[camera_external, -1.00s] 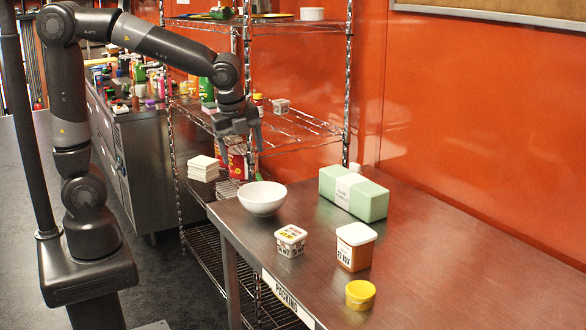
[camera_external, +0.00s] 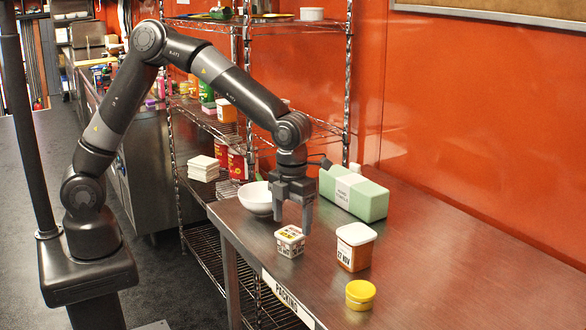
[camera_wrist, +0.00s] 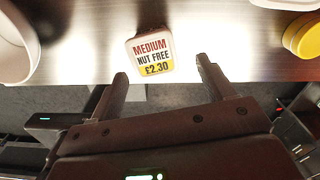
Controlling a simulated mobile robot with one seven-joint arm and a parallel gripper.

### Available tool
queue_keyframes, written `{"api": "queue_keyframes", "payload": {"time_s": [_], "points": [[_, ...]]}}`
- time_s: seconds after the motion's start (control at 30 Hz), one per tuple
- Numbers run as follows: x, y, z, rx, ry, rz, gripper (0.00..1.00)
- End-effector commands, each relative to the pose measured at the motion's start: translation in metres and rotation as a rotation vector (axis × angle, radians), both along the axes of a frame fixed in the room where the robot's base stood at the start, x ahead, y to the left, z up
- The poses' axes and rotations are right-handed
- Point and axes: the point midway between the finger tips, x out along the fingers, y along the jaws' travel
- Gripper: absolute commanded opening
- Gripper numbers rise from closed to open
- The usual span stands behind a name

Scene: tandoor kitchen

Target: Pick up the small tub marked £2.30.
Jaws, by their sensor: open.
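The small tub (camera_external: 290,241) is white with a lidded top and stands upright near the left edge of the steel table. In the wrist view its lid label (camera_wrist: 152,57) reads MEDIUM, NUT FREE, £2.30. My gripper (camera_external: 292,221) points down above and just behind the tub. In the wrist view my gripper (camera_wrist: 162,72) is open and empty, with its fingers spread wider than the tub, which lies ahead of and between the fingertips.
On the table (camera_external: 450,270), a white bowl (camera_external: 256,199) stands behind-left of the tub. A wire shelf (camera_external: 300,27) stands behind. The table's right side is clear.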

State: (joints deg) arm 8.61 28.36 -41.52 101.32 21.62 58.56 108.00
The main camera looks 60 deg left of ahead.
Motion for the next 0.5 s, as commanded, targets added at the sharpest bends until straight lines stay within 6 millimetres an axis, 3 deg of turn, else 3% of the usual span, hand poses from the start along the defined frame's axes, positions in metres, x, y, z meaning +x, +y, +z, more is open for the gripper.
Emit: {"api": "queue_keyframes", "payload": {"time_s": [0.27, 0.5], "points": [[0.000, 0.002, -0.025, 0.001, 0.001, 0.001, 0.75], [0.002, 0.008, -0.060, 0.001, 0.001, 0.001, 0.75]]}}
